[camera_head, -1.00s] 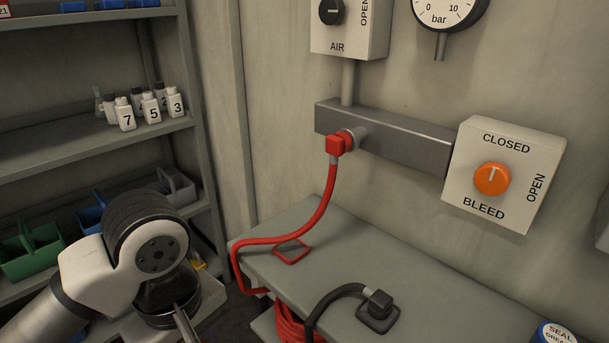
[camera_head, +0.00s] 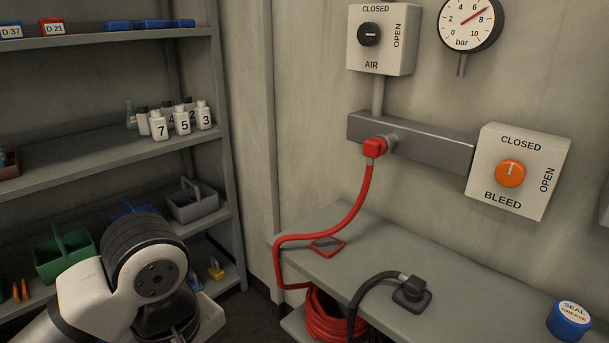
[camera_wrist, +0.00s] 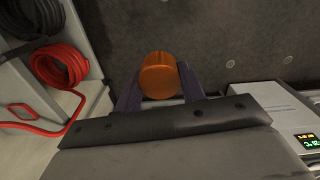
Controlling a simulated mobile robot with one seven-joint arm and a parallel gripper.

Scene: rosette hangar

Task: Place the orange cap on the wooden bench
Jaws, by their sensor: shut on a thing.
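The orange cap (camera_wrist: 159,75) shows in the wrist view as a short round piece held between the two dark fingers of my gripper (camera_wrist: 160,88). The gripper is shut on it, with dark floor behind. In the head view, my arm is at the lower left, and the cap cannot be made out there. I see no wooden bench in either view.
A grey bench (camera_head: 450,270) along the wall bears a black hose end, a red holder and a blue grease tin (camera_head: 569,320). A grey shelf unit (camera_head: 85,172) stands left. Coiled hoses (camera_wrist: 62,62) and a box with a digital display (camera_wrist: 290,120) flank my gripper.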

